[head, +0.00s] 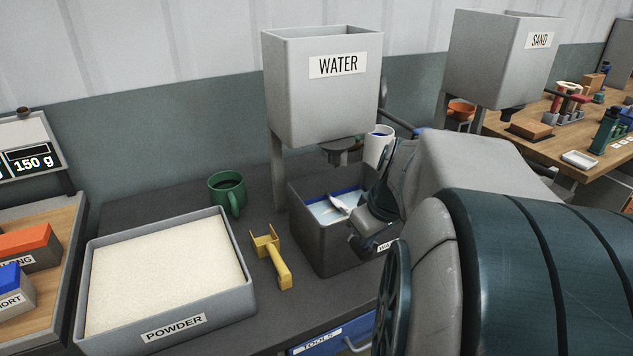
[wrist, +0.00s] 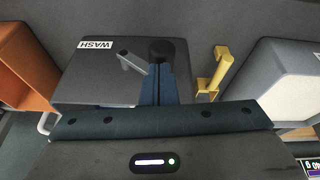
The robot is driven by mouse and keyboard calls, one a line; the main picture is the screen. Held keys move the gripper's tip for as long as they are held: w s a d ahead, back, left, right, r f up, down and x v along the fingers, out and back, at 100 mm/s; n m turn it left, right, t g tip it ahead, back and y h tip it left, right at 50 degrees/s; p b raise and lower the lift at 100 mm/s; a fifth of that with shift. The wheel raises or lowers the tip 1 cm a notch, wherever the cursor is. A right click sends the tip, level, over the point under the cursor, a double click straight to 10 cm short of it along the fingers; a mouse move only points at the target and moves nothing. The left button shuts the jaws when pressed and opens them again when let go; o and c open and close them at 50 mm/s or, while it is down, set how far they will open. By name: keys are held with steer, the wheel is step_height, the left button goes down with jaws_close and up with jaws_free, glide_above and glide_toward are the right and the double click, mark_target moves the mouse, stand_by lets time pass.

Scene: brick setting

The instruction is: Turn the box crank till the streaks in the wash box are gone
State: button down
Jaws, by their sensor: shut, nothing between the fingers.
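The dark grey wash box (head: 322,245) stands under the water tank, its label partly hidden by my arm in the head view. Pale liquid (head: 322,210) shows inside, with a white shape and blue along the far wall; I cannot tell clearly whether streaks remain. In the wrist view the box (wrist: 90,85) has a WASH label, a grey crank arm (wrist: 132,62) and a round black knob (wrist: 161,48). My gripper (wrist: 158,72) has its blue fingers shut and empty, tips beside the knob. I cannot tell whether they touch it. My arm hides the crank in the head view.
A yellow tool (head: 283,272) lies left of the wash box. A green mug (head: 226,192) and a powder tray (head: 98,331) stand farther left. The water tank (head: 322,95) hangs over the box; a white cup (head: 375,150) is behind. A tools drawer (head: 335,337) is below.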

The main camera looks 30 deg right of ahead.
steer(key=w+p+v, duration=0.1)
steer(key=p+v, duration=0.1)
steer(key=v, duration=1.1)
steer(key=shift+r, duration=0.25)
